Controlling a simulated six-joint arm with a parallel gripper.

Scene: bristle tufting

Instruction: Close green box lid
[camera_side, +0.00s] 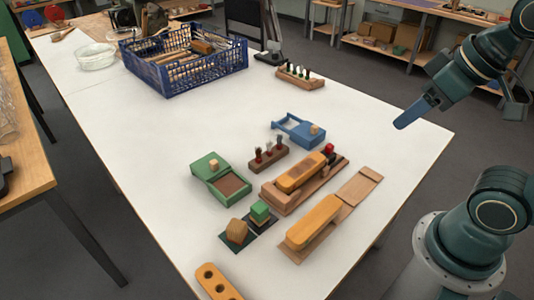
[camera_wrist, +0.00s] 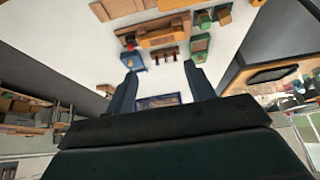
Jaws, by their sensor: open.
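The green box (camera_side: 236,197) sits on the white table in the side view, its brown inside showing at the near right part. Its green lid (camera_side: 204,162) with a small wooden knob (camera_side: 214,165) covers only the far left part. In the wrist view the green box (camera_wrist: 200,46) is small, beyond the right finger. My gripper (camera_side: 404,122) is up in the air at the right, well away from the box. In the wrist view my gripper (camera_wrist: 160,68) has its two fingers spread, with nothing between them.
Wooden trays with orange blocks (camera_side: 312,222) lie nearer my arm. Dark tiles with cubes (camera_side: 258,213) are just in front. A blue crate (camera_side: 190,80) stands farther back.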

